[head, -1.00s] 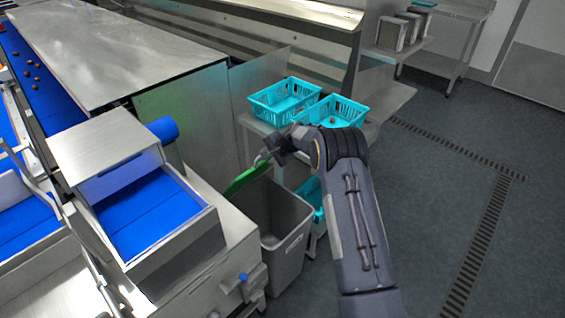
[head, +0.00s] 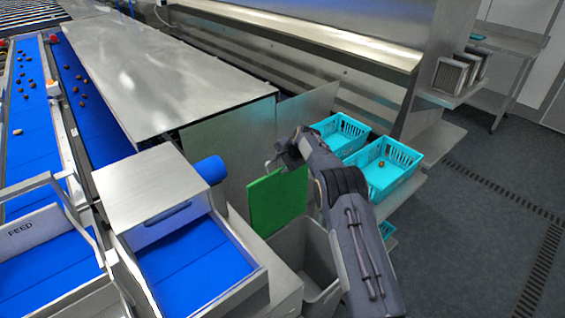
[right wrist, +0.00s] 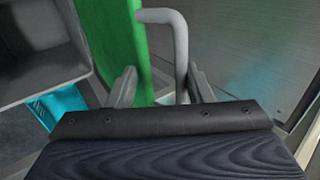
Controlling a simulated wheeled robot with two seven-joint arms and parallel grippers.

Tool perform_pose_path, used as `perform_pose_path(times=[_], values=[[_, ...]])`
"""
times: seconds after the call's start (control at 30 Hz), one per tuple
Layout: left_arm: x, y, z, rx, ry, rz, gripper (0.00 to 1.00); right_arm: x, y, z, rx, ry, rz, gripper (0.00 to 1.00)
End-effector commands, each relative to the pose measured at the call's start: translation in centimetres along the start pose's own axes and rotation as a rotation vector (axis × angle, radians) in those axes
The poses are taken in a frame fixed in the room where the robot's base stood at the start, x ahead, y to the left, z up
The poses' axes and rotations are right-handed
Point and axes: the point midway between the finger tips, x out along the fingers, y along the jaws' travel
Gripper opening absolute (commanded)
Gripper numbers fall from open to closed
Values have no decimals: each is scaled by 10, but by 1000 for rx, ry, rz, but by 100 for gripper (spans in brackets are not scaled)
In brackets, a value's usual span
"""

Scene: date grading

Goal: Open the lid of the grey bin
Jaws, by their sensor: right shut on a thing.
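The grey bin (head: 322,252) stands beside the conveyor's end, and its mouth shows open in the head view. Its green lid (head: 277,200) stands raised, near upright, at the bin's far left side. My right gripper (head: 279,163) is at the lid's top edge. In the right wrist view, the gripper (right wrist: 160,84) has its fingers on both sides of a grey bar handle (right wrist: 180,50) beside the green lid (right wrist: 118,45), shut on it. The grey bin (right wrist: 38,72) shows at the left there. My left gripper is out of view.
Two turquoise crates (head: 338,134) (head: 392,173) rest on a shelf to the right of the lid; one holds a small brown item. The blue conveyor (head: 190,265) and steel housing (head: 150,190) lie left of the bin. Floor at the right is clear.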

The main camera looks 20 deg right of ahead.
Motion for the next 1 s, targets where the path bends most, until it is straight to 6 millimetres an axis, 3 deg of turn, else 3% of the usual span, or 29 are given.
perform_pose_path(times=[0.03,0.47,0.5,0.6,0.83,1.0], values=[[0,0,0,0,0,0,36,9,11,4,2,-12,29,6],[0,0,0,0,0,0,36,11,13,3,3,-12,40,5],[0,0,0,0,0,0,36,11,13,3,3,-12,40,45],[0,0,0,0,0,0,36,11,13,3,2,-12,40,33],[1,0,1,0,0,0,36,7,12,2,2,-10,37,33],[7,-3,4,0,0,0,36,-15,9,1,2,-7,30,33]])
